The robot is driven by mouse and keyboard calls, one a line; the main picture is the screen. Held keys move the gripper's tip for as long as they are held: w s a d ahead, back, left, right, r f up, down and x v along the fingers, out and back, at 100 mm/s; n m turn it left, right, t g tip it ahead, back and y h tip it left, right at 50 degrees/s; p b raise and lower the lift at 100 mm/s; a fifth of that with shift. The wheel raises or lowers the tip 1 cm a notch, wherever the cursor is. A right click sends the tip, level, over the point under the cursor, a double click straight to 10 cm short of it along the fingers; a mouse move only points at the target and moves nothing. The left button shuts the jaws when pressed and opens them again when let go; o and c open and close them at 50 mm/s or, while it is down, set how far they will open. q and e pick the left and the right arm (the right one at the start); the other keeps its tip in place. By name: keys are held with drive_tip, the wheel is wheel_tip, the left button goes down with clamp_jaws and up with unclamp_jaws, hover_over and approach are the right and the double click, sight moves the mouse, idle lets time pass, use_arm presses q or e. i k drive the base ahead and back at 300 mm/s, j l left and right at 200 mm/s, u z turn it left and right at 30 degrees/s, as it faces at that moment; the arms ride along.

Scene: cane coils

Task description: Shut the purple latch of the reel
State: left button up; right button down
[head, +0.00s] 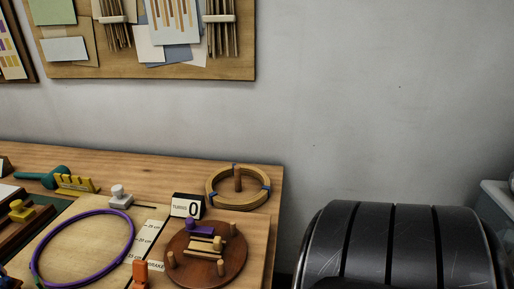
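The reel (232,262) is a round dark-brown disc near the right end of the wooden table. Several light wooden pegs stand around it, and pale bars lie across its middle. The purple latch (199,229) is a small block with a raised knob at the far side of the reel. At this size I cannot tell whether it is open or shut. Neither of my grippers is in view.
A "TURNS 0" sign (187,206) stands just behind the reel, and a cane coil (215,200) around a peg lies behind right. A purple ring (131,236) lies left on a marked board. An orange block (140,272) is at front left. The table's right edge is close.

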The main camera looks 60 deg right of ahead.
sight(191, 223)
drive_tip(key=k+l, duration=0.15)
drive_tip(key=l, duration=0.2)
drive_tip(key=k+l, duration=0.2)
drive_tip(key=l, duration=0.15)
drive_tip(key=k+l, duration=0.15)
drive_tip(key=l, duration=0.2)
drive_tip(key=k+l, duration=0.2)
drive_tip(key=l, duration=0.15)
